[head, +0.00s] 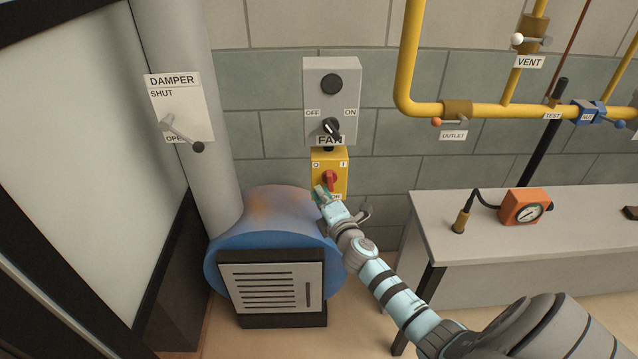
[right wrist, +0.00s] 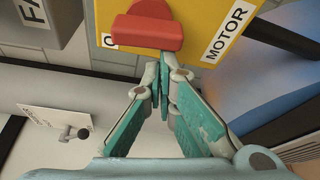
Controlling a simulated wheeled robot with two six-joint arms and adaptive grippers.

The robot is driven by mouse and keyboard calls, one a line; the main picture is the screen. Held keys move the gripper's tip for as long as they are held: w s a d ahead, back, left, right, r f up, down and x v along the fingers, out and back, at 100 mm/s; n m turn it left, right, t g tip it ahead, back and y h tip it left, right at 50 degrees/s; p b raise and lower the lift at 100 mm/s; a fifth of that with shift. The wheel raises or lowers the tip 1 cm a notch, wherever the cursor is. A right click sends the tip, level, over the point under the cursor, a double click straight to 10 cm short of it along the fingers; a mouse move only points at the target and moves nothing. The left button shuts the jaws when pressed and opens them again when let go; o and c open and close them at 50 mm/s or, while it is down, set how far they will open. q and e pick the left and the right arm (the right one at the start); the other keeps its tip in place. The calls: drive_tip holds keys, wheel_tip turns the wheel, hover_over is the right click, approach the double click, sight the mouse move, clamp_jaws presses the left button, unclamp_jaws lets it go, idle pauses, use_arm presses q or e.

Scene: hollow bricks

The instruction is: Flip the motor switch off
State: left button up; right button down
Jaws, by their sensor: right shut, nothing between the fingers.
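The motor switch is a yellow box (head: 318,159) on the wall under the grey FAN box. It has a red knob (head: 330,180), with O at the upper left and I at the upper right. The knob's bar looks roughly upright. My right gripper (head: 320,190) is at the box's lower left, shut and empty, and partly hides the label below the knob. In the right wrist view the red knob (right wrist: 148,30) lies just beyond the shut fingertips (right wrist: 162,60); I cannot tell if they touch. The MOTOR label (right wrist: 228,36) shows there. My left gripper is not in view.
The FAN box (head: 331,100) with its black knob is just above. A blue drum (head: 218,250) stands below, left of my right arm. The DAMPER lever (head: 183,134) is at left. A table (head: 480,225) with an orange gauge (head: 523,207) and yellow pipes (head: 410,60) are at right.

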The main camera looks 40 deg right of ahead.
drive_tip(key=shift+w+a+f+b, duration=0.6)
drive_tip(key=shift+a+f+b, duration=0.45)
drive_tip(key=shift+a+f, duration=0.4)
use_arm(q)
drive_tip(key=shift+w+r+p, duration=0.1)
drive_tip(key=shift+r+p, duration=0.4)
drive_tip(key=shift+p, duration=0.7)
use_arm(e)
drive_tip(key=r+v, duration=0.1)
drive_tip(key=v, duration=0.8)
drive_tip(key=shift+a+r+n, duration=0.2)
drive_tip(key=shift+r+n, duration=0.05)
drive_tip(key=shift+n, duration=0.15)
drive_tip(key=shift+s, duration=0.1)
